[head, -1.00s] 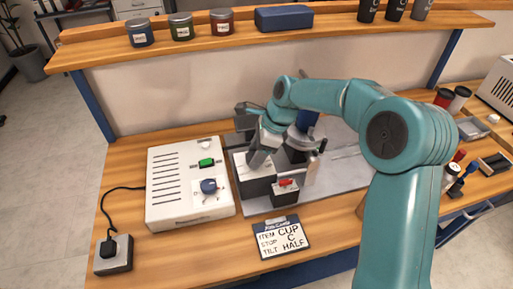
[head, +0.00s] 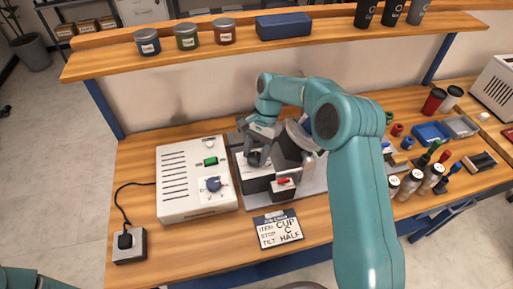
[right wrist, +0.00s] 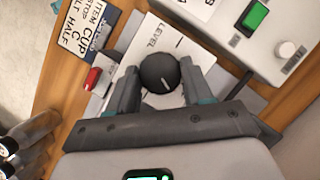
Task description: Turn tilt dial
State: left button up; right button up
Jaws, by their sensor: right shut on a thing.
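A round black dial with a white pointer line (right wrist: 160,72) sits on a white plate (right wrist: 150,42) lettered "LEVEL" in the right wrist view. My right gripper (right wrist: 160,85) has a finger on each side of the dial and is shut on it. In the head view my right gripper (head: 257,155) reaches down onto the dark machine (head: 258,183), where its fingers and the arm hide most of the dial. My left gripper is out of view. An order card (head: 279,229) in front reads item cup, stop C, tilt half.
A red switch (head: 283,181) is on the machine's front. Bottles and trays (head: 432,133) fill the right side.

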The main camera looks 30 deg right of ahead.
jog(key=n+g+h+p, duration=0.1)
jog(key=n, duration=0.3)
jog(key=shift+w+a+n, duration=0.1)
jog(key=shift+a+n, duration=0.05)
jog(key=shift+n, duration=0.25)
dwell(0.4)
jog(key=o, duration=1)
jog(key=p+v, duration=0.5)
jog(key=v, duration=0.7)
jog(key=shift+w+a, duration=0.15)
